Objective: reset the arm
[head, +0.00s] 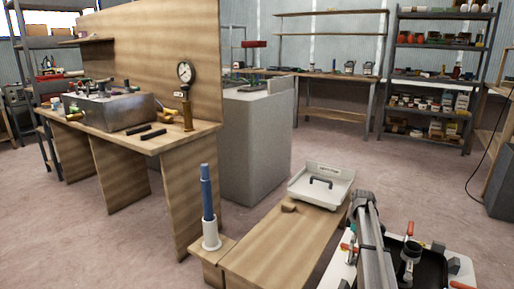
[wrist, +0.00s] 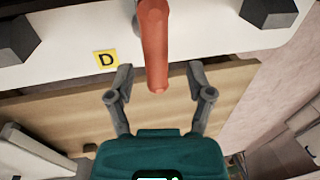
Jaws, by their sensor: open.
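In the wrist view my gripper (wrist: 160,70) has its two grey fingers spread apart, in front of its teal body. An orange-red rounded bar (wrist: 155,45) hangs down between the fingers from the top edge. No finger visibly touches it, and its depth relative to the fingers is hard to judge. Behind it is a white panel (wrist: 70,42) with a yellow label "D" (wrist: 106,60) and dark blocks (wrist: 270,12) at either side. In the head view my arm is at the lower right, and I cannot make out the gripper's fingers there.
A low wooden bench (head: 275,245) stands in front, carrying a white tray (head: 340,195) with a dark handle. A blue rod (head: 207,190) stands upright in a white holder (head: 211,235). A workbench (head: 150,142) stands left, a grey cabinet (head: 255,150) behind. Pink floor is open between them.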

